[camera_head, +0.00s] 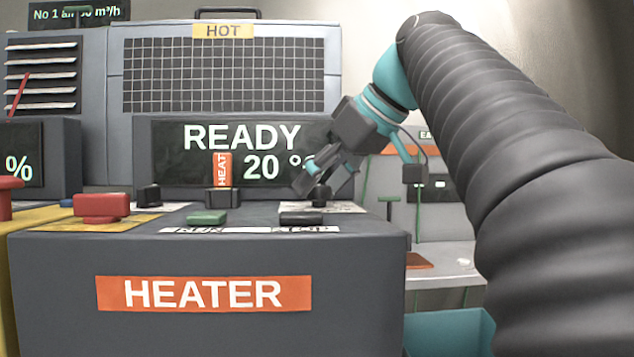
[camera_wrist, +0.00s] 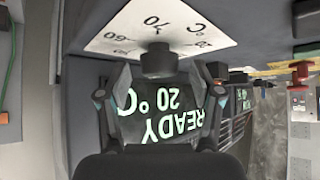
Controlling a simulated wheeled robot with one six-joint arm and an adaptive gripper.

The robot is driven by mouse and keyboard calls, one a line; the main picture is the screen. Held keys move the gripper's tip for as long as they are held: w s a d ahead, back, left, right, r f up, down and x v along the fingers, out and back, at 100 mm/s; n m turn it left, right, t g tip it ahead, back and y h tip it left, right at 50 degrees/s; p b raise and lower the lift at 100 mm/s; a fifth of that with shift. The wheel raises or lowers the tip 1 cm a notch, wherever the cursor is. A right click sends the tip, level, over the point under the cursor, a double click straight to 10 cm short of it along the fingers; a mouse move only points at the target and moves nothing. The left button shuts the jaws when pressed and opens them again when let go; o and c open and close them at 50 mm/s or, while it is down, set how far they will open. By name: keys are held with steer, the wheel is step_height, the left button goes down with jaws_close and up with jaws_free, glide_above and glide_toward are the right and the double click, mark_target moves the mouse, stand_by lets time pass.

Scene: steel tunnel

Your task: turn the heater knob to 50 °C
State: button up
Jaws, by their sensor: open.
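The heater knob (camera_head: 320,197), small and dark, stands on top of the heater box (camera_head: 60,285) at its right. In the wrist view, the knob (camera_wrist: 158,60) stands on a white dial plate (camera_wrist: 185,25) with marks including 60, 70 and °C; its pointer cannot be made out. My gripper (camera_head: 316,178) is tilted down from the upper right, just above and beside the knob. In the wrist view, my gripper (camera_wrist: 160,76) is open, one finger on each side of the knob; contact cannot be told. The display (camera_head: 240,150) reads READY and 20 °, partly covered by my gripper.
A black button (camera_head: 301,218), a green button (camera_head: 207,217), a red button (camera_head: 101,206) and an orange-tagged part (camera_head: 222,172) stand on the heater box near the knob. A cabinet marked HOT (camera_head: 223,30) rises behind. A light bench (camera_head: 445,262) lies at the right.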

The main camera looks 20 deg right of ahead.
steer(key=c, duration=1.1)
steer(key=shift+c, duration=0.2)
steer(key=shift+m, duration=0.3)
steer(key=m+h, duration=0.1)
steer(key=m+t+h, duration=0.1)
steer(key=m+p, duration=0.1)
steer(key=shift+s+a+r+h, duration=0.1)
steer(key=shift+a+h, duration=0.15)
steer(key=shift+h, duration=0.15)
steer(key=m+h+p, duration=0.1)
steer(key=m, duration=0.1)
steer(key=m+h+p, duration=0.1)
steer(key=m+h, duration=0.2)
steer(key=m, duration=0.1)
steer(key=shift+a+m+h+p, duration=0.25)
steer(key=shift+m+h+p, duration=0.05)
steer(key=shift+h+p, duration=0.1)
steer(key=m+h, duration=0.1)
steer(key=m+g+h, duration=0.1)
steer(key=m, duration=0.1)
steer(key=m+h, duration=0.1)
steer(key=shift+w+a+m+g+p, duration=0.15)
steer(key=shift+w+m+g+p, duration=0.15)
steer(key=shift+p, duration=0.1)
steer(key=m+g+h, duration=0.1)
steer(key=m, duration=0.1)
steer(key=m+g+h, duration=0.1)
steer(key=m+g, duration=0.1)
steer(key=m, duration=0.1)
steer(key=shift+h, duration=0.3)
